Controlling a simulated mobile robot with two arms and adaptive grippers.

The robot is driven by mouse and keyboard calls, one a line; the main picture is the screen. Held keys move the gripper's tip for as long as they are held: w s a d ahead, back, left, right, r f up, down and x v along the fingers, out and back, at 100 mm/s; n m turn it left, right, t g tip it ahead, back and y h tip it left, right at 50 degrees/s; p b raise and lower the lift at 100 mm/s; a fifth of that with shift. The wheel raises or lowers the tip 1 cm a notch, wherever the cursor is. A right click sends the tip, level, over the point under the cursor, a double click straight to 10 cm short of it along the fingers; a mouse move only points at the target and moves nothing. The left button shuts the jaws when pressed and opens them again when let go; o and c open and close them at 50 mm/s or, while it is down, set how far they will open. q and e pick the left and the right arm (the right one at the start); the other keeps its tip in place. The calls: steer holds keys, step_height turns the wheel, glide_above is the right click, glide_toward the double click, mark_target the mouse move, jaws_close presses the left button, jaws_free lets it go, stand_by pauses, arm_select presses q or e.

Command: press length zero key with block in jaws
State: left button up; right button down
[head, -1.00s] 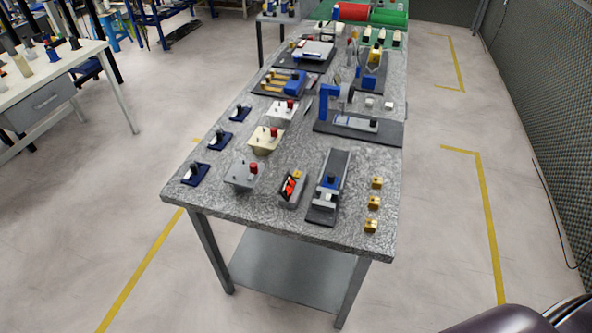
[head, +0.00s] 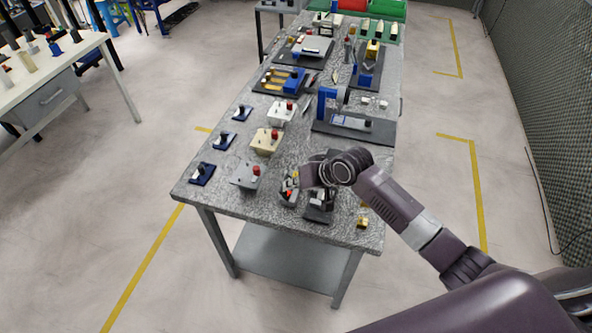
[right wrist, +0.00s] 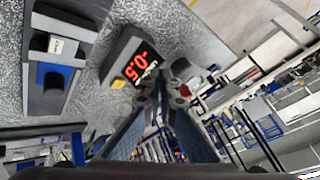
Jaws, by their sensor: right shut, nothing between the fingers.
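The length gauge (head: 318,213) is a dark slab near the front of the table, partly hidden by my right arm. In the right wrist view the gauge (right wrist: 42,100) carries a pale labelled piece and a blue piece; I cannot tell which is a block held in jaws. Beside it stands the grey readout box (right wrist: 118,58), with red digits like -0.5 and a yellow key (right wrist: 118,82). My right gripper (right wrist: 165,88) is shut and empty, its tips just beside the box's display end. I cannot tell whether they touch it. My left gripper is out of view.
One brass block (head: 362,221) shows right of the gauge. Grey (head: 247,176) and cream (head: 266,141) boxes with red knobs stand left of the readout, and small blue switches (head: 202,174) line the left edge. A blue-framed device (head: 328,103) stands behind.

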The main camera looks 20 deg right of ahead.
steer(key=w+d+r+m+t, duration=0.1)
steer(key=w+d+r+m, duration=0.1)
steer(key=w+d+r, duration=0.3)
steer(key=w, duration=0.3)
steer(key=shift+w+r, duration=0.15)
steer(key=shift+r, duration=0.15)
steer(key=shift+f, duration=0.1)
steer(key=b, duration=0.7)
glide_above(296, 175)
steer(key=f, duration=0.7)
steer(key=shift+s+d+f, duration=0.2)
steer(key=shift+d+f, duration=0.1)
steer(key=shift+f, duration=0.05)
steer(key=shift+f+b, duration=0.45)
steer(key=shift+f, duration=0.05)
steer(key=shift+f, duration=0.15)
steer(key=shift+f, duration=0.3)
